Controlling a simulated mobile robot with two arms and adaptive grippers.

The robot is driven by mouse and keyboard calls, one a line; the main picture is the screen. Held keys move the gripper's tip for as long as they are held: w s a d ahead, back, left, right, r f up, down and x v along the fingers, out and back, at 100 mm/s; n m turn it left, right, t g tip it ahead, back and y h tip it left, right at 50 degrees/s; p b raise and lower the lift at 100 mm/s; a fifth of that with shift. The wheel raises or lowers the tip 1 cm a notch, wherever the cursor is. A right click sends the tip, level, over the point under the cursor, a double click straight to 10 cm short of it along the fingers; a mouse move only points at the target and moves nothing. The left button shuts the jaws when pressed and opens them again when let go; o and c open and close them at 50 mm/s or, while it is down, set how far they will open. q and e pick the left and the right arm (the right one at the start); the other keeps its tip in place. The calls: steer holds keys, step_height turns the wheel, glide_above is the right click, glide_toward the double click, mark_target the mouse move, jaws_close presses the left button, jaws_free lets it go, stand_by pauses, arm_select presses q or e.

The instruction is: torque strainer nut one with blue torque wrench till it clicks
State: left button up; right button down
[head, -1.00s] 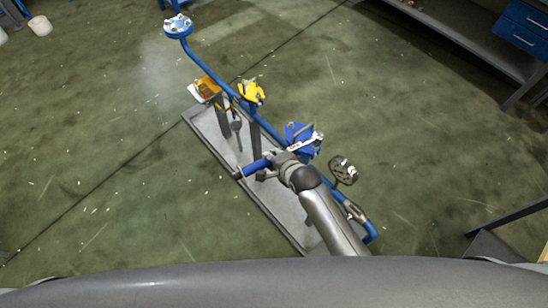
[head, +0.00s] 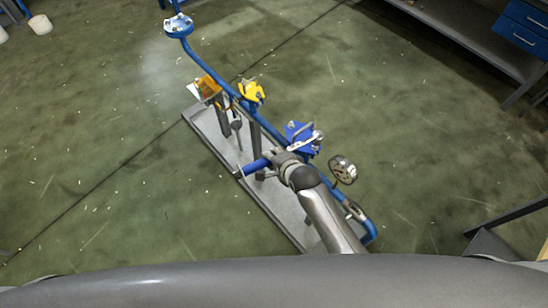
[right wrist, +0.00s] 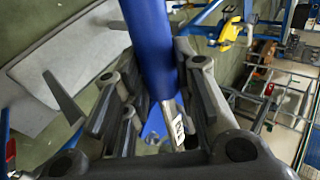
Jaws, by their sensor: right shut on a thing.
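The blue torque wrench shows its blue handle (head: 257,165) beside the blue strainer (head: 300,131) on the pipe. My right gripper (head: 279,161) is shut on the wrench, with the handle sticking out to the left. In the right wrist view, the blue handle (right wrist: 149,45) runs between the fingers of my right gripper (right wrist: 155,105), and a steel part with a white label (right wrist: 178,128) lies beyond it. Strainer nut one and the wrench head's fit on it are too small or hidden to tell. My left gripper is not in view.
The blue pipe (head: 187,48) runs over a grey base plate (head: 214,139). A yellow valve (head: 251,91), an orange-yellow box (head: 208,87) and a round gauge (head: 342,169) stand along it. A workbench (head: 470,40) is at the upper right. The floor around is open.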

steer(key=shift+w+f+b, duration=0.1)
steer(key=shift+f+b, duration=0.95)
steer(key=shift+f, duration=0.5)
steer(key=shift+w+a, duration=0.1)
stand_by(0.6)
